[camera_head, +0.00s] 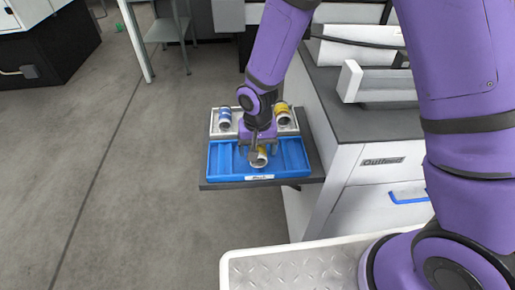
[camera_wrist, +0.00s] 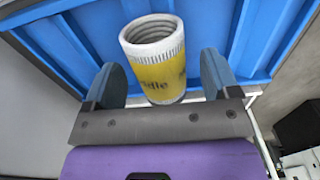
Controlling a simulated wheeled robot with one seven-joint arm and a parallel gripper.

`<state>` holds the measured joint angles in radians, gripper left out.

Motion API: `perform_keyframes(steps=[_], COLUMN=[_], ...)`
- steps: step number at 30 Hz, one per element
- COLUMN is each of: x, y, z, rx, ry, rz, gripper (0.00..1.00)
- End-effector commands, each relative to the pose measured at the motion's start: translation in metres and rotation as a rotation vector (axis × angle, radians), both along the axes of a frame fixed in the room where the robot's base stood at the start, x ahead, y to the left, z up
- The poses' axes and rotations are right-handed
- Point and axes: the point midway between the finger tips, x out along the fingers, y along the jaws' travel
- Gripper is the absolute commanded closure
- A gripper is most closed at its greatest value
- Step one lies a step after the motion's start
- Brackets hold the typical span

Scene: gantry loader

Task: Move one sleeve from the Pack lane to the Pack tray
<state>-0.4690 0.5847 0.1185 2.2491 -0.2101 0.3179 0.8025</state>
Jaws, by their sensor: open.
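A yellow and white sleeve (camera_head: 259,157) is at the middle of the blue tray (camera_head: 295,155), whose front label seems to read Pack. In the wrist view the sleeve (camera_wrist: 158,72) shows its white, ribbed open end and yellow band with partly readable lettering. My gripper (camera_wrist: 163,80) is open, with one dark finger on each side of the sleeve and gaps visible between. In the head view my gripper (camera_head: 258,146) hides part of the sleeve. Behind stands a pale tray (camera_head: 212,128) with a blue and white sleeve (camera_head: 224,117) and a yellow sleeve (camera_head: 284,115).
Both trays sit on a dark shelf (camera_head: 242,183) beside a white cabinet (camera_head: 345,190) marked Outfeed. A white block-like part (camera_head: 350,80) stands on the cabinet's dark top. Open grey floor (camera_head: 130,170) lies to the left, with a grey stand at the back.

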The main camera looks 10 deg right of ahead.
Motion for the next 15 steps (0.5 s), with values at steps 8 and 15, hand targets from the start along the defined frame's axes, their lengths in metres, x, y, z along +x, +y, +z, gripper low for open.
perform_keyframes(steps=[8,15], x=[0.001,0.001], y=[0.0,0.0], z=[0.046,0.084], rx=[0.003,0.003], ry=[-0.005,-0.004], rz=[-0.001,-0.001], gripper=[0.19,0.19])
